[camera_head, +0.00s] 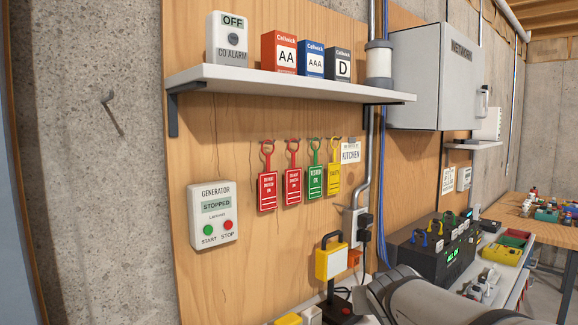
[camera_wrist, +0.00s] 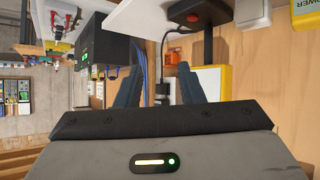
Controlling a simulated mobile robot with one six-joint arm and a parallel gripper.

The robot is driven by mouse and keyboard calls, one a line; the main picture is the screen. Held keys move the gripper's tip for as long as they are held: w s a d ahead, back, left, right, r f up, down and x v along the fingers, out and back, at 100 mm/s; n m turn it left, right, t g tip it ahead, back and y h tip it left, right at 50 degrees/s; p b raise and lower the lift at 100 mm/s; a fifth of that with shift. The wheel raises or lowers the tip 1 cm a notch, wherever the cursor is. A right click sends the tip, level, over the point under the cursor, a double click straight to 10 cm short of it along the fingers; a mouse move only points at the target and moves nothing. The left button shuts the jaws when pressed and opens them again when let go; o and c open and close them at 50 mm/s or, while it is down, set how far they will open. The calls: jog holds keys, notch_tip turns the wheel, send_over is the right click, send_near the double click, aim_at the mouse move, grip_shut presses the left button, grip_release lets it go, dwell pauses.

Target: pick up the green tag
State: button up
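The green tag (camera_head: 315,182) hangs upright from a hook on the wooden panel, below the white shelf. Two red tags (camera_head: 268,190) (camera_head: 293,186) hang to its left and a yellow tag (camera_head: 333,180) hangs close on its right. My arm shows at the bottom right in the head view, lower than the tags and apart from them. In the wrist view my gripper (camera_wrist: 159,84) has its two dark fingers spread with nothing held between them. The green tag is not seen in the wrist view.
The white shelf (camera_head: 290,82) juts out above the tags. A generator box (camera_head: 213,213) is left of them. A yellow lamp (camera_head: 331,262), outlet plugs and a conduit stand below and right. A black unit (camera_head: 433,248) is at right. The wrist view appears upside down.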

jog(key=w+d+r+n+t+y+p, duration=0.1)
jog(key=w+r+t, duration=0.1)
jog(key=w+r, duration=0.35)
jog(key=w+d+r+t+p, duration=0.1)
jog(key=w+r+t+p, duration=0.15)
jog(key=r, duration=0.55)
jog(key=n+y+p, duration=0.4)
jog(key=n+y, duration=0.4)
jog(key=y, duration=0.4)
send_near(316, 155)
jog(key=shift+g+y, duration=0.3)
jog(key=shift+g, duration=0.05)
jog(key=p+x, duration=0.1)
jog(key=x, duration=0.3)
jog(key=p+x, duration=0.1)
jog(key=x, duration=0.3)
jog(key=shift+w+d, duration=0.2)
jog(key=shift+d, duration=0.05)
jog(key=shift+s, duration=0.1)
jog(key=shift+c, duration=0.4)
grip_shut()
